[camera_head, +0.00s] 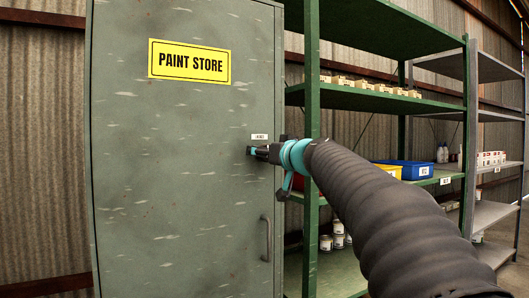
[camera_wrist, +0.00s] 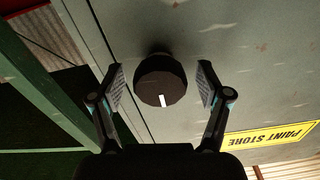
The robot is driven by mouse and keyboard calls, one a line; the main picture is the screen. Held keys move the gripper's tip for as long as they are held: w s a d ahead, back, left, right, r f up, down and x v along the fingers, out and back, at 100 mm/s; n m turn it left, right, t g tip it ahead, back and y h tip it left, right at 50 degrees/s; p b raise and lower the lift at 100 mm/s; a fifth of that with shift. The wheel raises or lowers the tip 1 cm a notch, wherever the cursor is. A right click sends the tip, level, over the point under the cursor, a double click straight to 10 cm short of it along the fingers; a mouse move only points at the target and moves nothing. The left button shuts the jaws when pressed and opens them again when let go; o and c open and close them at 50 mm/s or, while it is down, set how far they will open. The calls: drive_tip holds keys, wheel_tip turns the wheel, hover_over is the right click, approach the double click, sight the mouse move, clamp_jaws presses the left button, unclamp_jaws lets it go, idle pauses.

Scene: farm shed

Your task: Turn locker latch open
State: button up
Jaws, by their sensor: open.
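The locker (camera_head: 180,200) is a tall grey-green metal cabinet with scuffs and a yellow "PAINT STORE" sign (camera_head: 190,61); the sign also shows in the wrist view (camera_wrist: 275,139). Its door looks shut. The latch (camera_wrist: 160,80) is a round black knob with a white line, which points down in the wrist view. My gripper (camera_head: 262,152) is at the door's right edge, below a small white label. In the wrist view my gripper (camera_wrist: 161,84) is open, with one finger on each side of the knob and visible gaps. In the head view my gripper hides the knob.
A door handle (camera_head: 266,238) sits below my gripper. A green shelf rack (camera_head: 312,130) stands right beside the locker, behind my arm, with a blue bin (camera_head: 411,169) and cans (camera_head: 338,240). A grey rack (camera_head: 490,215) stands farther right.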

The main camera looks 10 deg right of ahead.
drive_tip(key=c, duration=1.2)
drive_tip(key=shift+o, duration=0.2)
drive_tip(key=shift+m, duration=0.3)
drive_tip(key=m+b, duration=0.1)
drive_tip(key=m, duration=0.2)
drive_tip(key=shift+m, duration=0.3)
drive_tip(key=m, duration=0.4)
drive_tip(key=shift+m, duration=0.3)
drive_tip(key=m, duration=0.4)
drive_tip(key=shift+r, duration=0.1)
drive_tip(key=shift+m+p, duration=0.7)
drive_tip(key=shift+m, duration=1.8)
